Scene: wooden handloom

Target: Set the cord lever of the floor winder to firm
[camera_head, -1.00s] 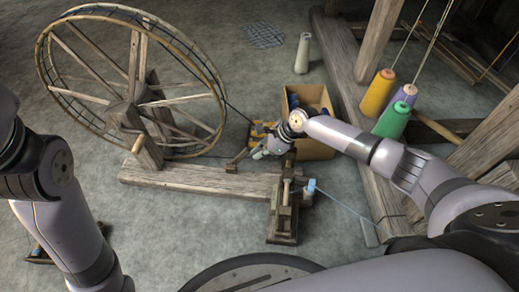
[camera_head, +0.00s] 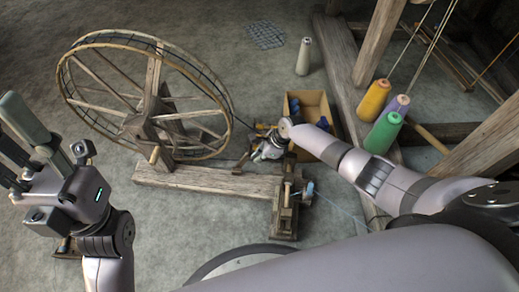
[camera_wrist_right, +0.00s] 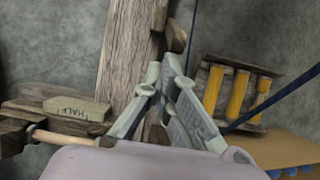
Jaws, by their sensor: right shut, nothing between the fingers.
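The floor winder has a large spoked wheel (camera_head: 150,98) on a wooden base beam (camera_head: 205,180). A short wooden piece (camera_head: 240,166), possibly the cord lever, sticks up from the beam's far side. My right gripper (camera_head: 262,152) is just right of this piece, above the beam's far edge. In the right wrist view my right gripper (camera_wrist_right: 168,82) is shut and empty, its tips close to a small wooden block (camera_wrist_right: 176,38). No firm mark is readable. My left gripper (camera_head: 22,140) is raised at the left, its tips unclear.
A cardboard box (camera_head: 318,108) stands behind my right forearm. A rack of yellow bobbins (camera_wrist_right: 238,90) is right of the gripper in the wrist view. A small wooden post (camera_head: 286,205) stands at the beam's right end.

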